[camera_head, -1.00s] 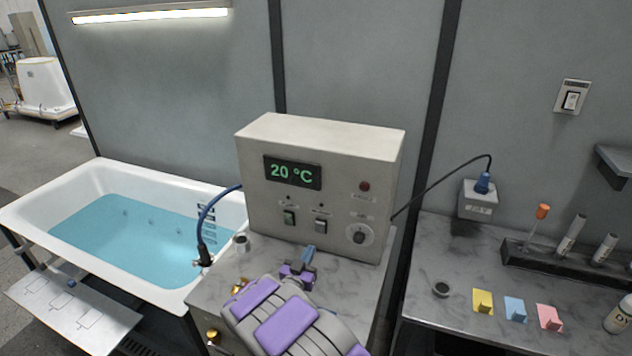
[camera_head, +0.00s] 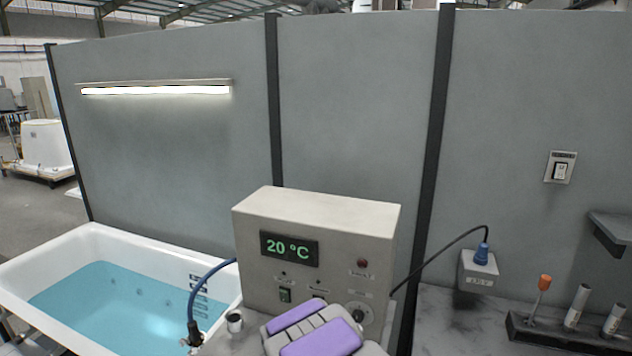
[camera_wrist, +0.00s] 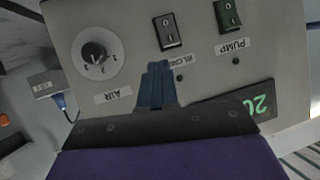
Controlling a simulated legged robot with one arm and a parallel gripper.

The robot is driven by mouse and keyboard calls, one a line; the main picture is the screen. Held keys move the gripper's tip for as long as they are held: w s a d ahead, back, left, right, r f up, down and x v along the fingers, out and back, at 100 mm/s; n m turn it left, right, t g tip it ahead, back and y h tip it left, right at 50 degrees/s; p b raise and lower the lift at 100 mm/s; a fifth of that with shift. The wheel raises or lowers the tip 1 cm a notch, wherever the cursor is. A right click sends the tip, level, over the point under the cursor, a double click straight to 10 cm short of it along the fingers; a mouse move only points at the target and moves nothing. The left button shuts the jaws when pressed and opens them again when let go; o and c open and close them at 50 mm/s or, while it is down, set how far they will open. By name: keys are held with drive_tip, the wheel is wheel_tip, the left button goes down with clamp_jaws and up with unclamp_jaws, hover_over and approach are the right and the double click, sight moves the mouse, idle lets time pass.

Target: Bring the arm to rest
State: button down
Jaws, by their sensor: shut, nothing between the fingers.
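My gripper (camera_wrist: 157,85) shows in the wrist view as blue-grey fingers, shut together with nothing between them. It is in front of the control box's panel; whether it touches cannot be told. In the head view my purple and grey arm covers the lower middle, and the fingers are hidden. The beige control box (camera_head: 250,225) reads 20 °C in green. In the wrist view its panel appears upside down, with a black switch (camera_wrist: 168,32), a green PUMP switch (camera_wrist: 228,16) and an AIR knob (camera_wrist: 95,54).
A white tub (camera_head: 95,238) of blue water stands at the left, with a blue hose (camera_head: 208,282) nearby. A small metal cup (camera_head: 235,322) is beside the box. At the right are a socket box (camera_head: 478,272), a wall switch (camera_head: 560,168) and a dark rack (camera_head: 560,338) holding an orange-handled tool.

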drive_tip(key=s+d+r+n+g, duration=0.1)
drive_tip(key=s+d+r+g, duration=0.2)
drive_tip(key=s, duration=1.4)
drive_tip(key=s+d+r+n+g+y, duration=0.1)
drive_tip(key=s+d+r+g, duration=0.2)
drive_tip(key=s, duration=1.4)
drive_tip(key=s+d+r+n+g, duration=0.1)
drive_tip(key=s+d+r+g, duration=0.3)
drive_tip(key=s, duration=1.3)
drive_tip(key=d+g, duration=0.3)
drive_tip(key=g, duration=0.1)
drive_tip(key=shift+s+y, duration=0.15)
drive_tip(key=shift+y, duration=0.25)
drive_tip(key=shift+a, duration=0.3)
